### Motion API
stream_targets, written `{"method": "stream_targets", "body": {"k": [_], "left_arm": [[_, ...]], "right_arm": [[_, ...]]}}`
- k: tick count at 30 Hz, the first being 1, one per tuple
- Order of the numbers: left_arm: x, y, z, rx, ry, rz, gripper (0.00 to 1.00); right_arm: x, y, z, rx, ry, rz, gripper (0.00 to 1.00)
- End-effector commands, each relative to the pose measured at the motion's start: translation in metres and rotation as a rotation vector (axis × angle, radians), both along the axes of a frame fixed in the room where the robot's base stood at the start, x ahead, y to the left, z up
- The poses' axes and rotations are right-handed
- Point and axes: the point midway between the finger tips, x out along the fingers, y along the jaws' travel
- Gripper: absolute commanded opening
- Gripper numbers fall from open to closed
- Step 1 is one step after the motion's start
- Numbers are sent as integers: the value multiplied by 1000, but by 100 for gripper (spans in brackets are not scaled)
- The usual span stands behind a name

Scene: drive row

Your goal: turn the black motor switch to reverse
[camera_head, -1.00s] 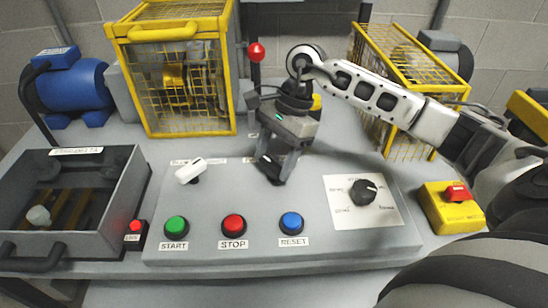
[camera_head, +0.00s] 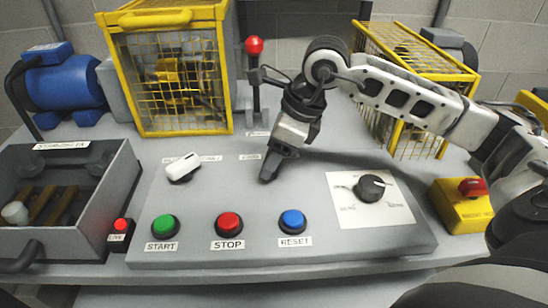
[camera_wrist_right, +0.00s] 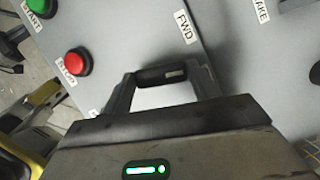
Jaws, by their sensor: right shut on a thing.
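My right gripper (camera_head: 268,172) points down at the grey panel, between the white switch and the black dial. In the right wrist view its two fingers (camera_wrist_right: 163,88) are shut on the black motor switch (camera_wrist_right: 158,75), a dark bar handle with a pale mark near one end. In the head view the fingers hide most of this switch. An FWD label (camera_wrist_right: 186,24) lies on the panel beside it. I cannot read a reverse label or tell exactly which position the switch points to. My left gripper is not in view.
A white-handled switch (camera_head: 182,166) stands to the left. Green (camera_head: 165,225), red (camera_head: 229,224) and blue (camera_head: 292,221) buttons line the front. A black dial (camera_head: 371,187) and yellow stop box (camera_head: 464,208) are to the right. A red-knobbed lever (camera_head: 255,80) stands behind.

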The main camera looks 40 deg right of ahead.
Motion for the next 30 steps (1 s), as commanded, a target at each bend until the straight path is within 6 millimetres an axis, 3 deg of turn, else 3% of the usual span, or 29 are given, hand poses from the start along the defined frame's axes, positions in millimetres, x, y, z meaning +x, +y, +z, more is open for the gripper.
{"method": "stream_targets", "body": {"k": [15,30], "left_arm": [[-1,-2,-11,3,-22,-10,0],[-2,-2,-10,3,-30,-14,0]], "right_arm": [[-1,2,0,-1,-5,-408,37],[-1,2,1,-1,-1,-537,37]]}}
